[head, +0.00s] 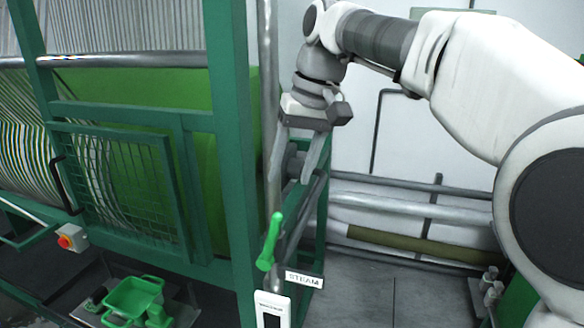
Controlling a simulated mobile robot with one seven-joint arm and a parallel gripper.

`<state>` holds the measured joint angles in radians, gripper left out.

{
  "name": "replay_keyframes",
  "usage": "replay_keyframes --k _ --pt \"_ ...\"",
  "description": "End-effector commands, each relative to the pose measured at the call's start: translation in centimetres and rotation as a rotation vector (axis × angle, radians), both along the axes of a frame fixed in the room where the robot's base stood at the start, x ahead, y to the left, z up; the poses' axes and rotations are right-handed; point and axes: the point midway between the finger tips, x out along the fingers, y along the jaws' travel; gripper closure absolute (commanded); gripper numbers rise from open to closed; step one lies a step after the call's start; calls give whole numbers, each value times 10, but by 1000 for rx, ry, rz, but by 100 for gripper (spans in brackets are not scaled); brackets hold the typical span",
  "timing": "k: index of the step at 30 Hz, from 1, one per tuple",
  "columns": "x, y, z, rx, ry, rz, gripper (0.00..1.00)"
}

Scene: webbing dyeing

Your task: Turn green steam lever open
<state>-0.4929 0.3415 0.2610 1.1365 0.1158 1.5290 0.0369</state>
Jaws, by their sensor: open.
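The green steam lever (270,242) is on the vertical grey pipe (268,120) beside the machine's green post. It stands nearly upright, leaning slightly, its upper end to the right. A white sign reading STEAM (304,279) is at its lower right. My gripper (292,172) is above the lever, pointing down, with its fingers apart and nothing seen between them. One finger overlaps the pipe in the picture; I cannot tell whether it touches. The gripper is apart from the lever.
The green machine frame (228,130) with its mesh door (120,185) fills the left. A white gauge box (272,310) is below the lever. Horizontal pipes (400,207) run along the wall at right.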

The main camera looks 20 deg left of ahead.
Motion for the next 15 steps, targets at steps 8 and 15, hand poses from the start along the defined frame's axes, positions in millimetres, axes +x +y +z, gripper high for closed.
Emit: replay_keyframes --k 8,15 --pt "-3 -10 -14 22 62 -123 84" --pt "-14 -42 -49 119 330 -626 100"
